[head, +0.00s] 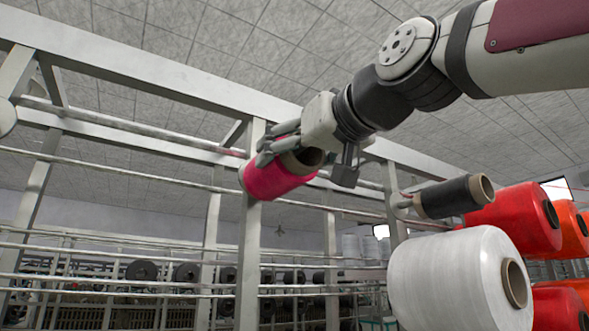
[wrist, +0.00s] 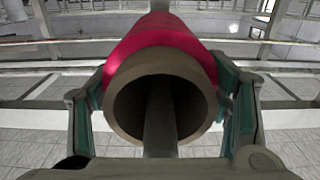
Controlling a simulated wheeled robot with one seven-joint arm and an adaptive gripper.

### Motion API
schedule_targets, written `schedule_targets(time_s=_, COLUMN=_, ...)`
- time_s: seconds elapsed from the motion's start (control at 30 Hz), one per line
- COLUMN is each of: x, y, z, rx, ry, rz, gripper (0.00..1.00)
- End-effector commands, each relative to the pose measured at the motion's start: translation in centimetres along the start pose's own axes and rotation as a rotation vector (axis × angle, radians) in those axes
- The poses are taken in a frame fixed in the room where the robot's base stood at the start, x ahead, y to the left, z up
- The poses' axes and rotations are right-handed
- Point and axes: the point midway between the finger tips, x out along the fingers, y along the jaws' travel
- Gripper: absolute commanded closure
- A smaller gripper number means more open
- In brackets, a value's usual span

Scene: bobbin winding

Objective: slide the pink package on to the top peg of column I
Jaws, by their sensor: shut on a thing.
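The pink package (head: 272,180) is in my gripper (head: 283,146), in front of an upright grey column (head: 250,225) of the frame. It lies tilted, with its brown core's open end toward the upper right. In the wrist view the package (wrist: 165,40) sits between the two fingers of my gripper (wrist: 165,95), its core mouth facing the camera. A grey bar (wrist: 160,115) shows inside the core and crosses its lower rim; I cannot tell whether it is the peg. The top peg of column I is not clearly seen, and no column label is readable.
A dark package (head: 445,198) is on a peg at another column (head: 396,215) to the right. A large white package (head: 450,280) and several red and orange packages (head: 515,218) fill the lower right. Long rails (head: 120,180) run across the left, and a thick beam (head: 150,75) passes above.

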Motion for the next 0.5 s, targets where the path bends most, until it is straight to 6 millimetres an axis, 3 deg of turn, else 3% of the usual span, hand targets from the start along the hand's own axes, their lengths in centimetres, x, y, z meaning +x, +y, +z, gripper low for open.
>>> schedule_targets(time_s=0.17, x=-0.04, y=-0.01, z=-0.08, rx=0.0, ry=0.002, rz=0.0, gripper=0.64)
schedule_targets(time_s=0.2, x=-0.04, y=-0.01, z=-0.08, rx=0.0, ry=0.002, rz=0.0, gripper=0.2)
schedule_targets(time_s=0.27, x=-0.03, y=-0.01, z=-0.07, rx=0.0, ry=0.002, rz=0.0, gripper=0.07)
schedule_targets(time_s=0.5, x=-0.02, y=-0.01, z=-0.04, rx=0.0, ry=0.001, rz=0.0, gripper=0.06)
